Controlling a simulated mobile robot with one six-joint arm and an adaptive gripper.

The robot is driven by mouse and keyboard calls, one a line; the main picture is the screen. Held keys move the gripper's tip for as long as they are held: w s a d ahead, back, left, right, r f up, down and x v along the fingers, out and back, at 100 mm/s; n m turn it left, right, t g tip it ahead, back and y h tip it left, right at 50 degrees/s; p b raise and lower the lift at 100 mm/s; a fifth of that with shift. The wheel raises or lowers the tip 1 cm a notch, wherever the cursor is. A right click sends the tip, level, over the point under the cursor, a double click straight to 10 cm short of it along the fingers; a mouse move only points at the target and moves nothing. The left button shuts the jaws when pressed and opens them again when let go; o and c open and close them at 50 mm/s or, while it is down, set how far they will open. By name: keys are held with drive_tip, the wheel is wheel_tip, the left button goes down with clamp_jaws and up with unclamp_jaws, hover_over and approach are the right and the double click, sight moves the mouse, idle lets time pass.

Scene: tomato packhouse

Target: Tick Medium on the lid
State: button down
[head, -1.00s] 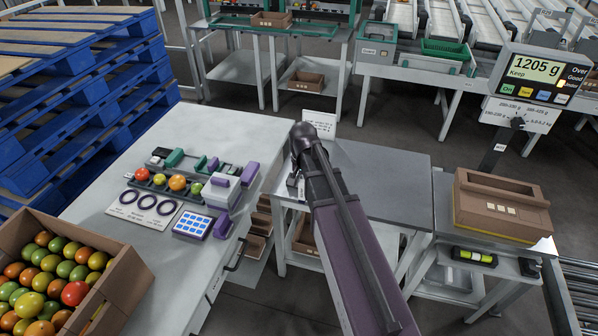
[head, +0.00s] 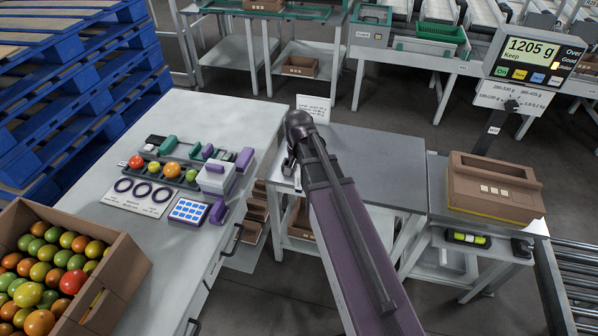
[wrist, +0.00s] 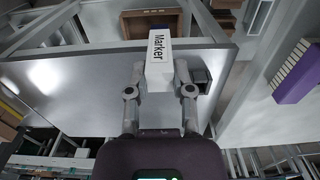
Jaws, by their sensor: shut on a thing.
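My gripper (wrist: 159,78) is shut on a white block labelled "Marker" (wrist: 160,58) in the wrist view, held over a grey table. A brown closed carton (head: 478,181) stands on the scale stand at the right, well apart from my gripper. Three small white squares (head: 494,190) show on the carton's top. Any writing beside them is too small to read, so I cannot tell which is Medium.
The scale display (head: 534,50) reads 1205 g, Keep. The grey table (head: 375,165) is mostly bare, with a white sign (head: 313,106) at its back. A tomato crate (head: 125,275) and sorting tools stand at left. A roller conveyor (head: 575,285) runs at right.

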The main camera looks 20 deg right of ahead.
drive_tip(key=shift+r, duration=0.1)
drive_tip(key=shift+r+p, duration=2.4)
drive_tip(key=shift+p, duration=0.05)
drive_tip(key=shift+s, duration=0.1)
